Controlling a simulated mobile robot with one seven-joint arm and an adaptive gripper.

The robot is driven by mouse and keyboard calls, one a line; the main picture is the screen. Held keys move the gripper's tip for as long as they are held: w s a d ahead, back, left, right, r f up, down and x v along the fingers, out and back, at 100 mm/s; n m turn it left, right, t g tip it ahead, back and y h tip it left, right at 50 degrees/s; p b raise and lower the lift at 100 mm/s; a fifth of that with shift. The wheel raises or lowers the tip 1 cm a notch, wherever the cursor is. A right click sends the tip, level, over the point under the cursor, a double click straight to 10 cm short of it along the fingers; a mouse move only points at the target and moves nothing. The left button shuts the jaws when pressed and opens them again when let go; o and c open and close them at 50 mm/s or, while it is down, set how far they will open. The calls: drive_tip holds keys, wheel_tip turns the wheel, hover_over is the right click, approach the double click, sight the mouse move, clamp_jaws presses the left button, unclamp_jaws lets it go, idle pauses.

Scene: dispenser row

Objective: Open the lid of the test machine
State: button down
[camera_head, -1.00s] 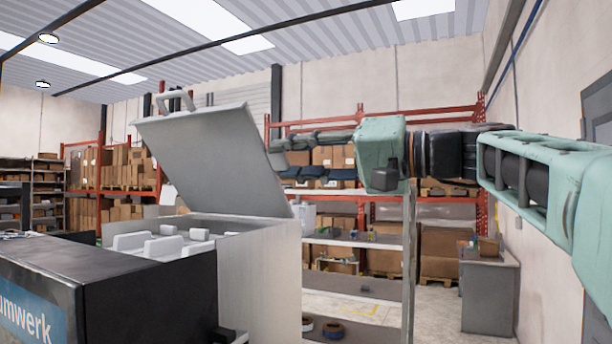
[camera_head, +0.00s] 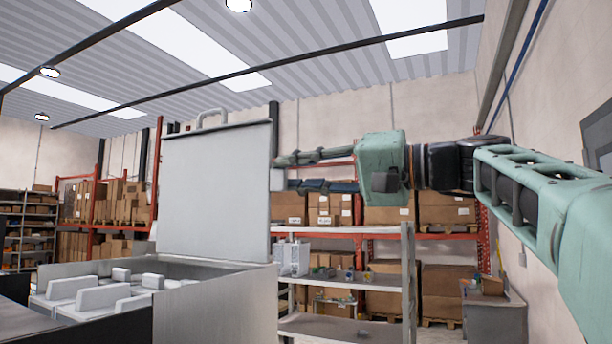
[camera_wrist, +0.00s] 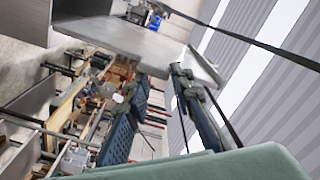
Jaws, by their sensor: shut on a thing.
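My gripper (camera_head: 280,172) reaches in from the right and meets the lid's right edge. In the wrist view the fingertips (camera_wrist: 184,76) are at the edge of the lid (camera_wrist: 135,42), shut on it. The exact contact of the fingertips is partly hidden in the head view.
A grey shelf unit (camera_head: 350,232) stands behind and right of the machine. Red racks with boxes (camera_head: 425,208) line the back wall. A grey cabinet (camera_head: 494,315) stands at the right. The space above the machine looks clear.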

drive_tip(key=shift+w+d+f, duration=0.15)
drive_tip(key=shift+w+f, duration=0.2)
drive_tip(key=shift+f, duration=0.15)
drive_tip(key=shift+w+d+f, duration=0.15)
drive_tip(key=shift+w+f, duration=0.2)
drive_tip(key=shift+f, duration=0.15)
idle(0.8)
drive_tip(key=c, duration=2)
unclamp_jaws()
drive_tip(key=o, duration=0.5)
drive_tip(key=shift+w+d, duration=0.15)
drive_tip(key=shift+w, duration=0.1)
drive_tip(key=v, duration=1.2)
drive_tip(key=shift+s+r, duration=0.2)
drive_tip(key=shift+r, duration=0.2)
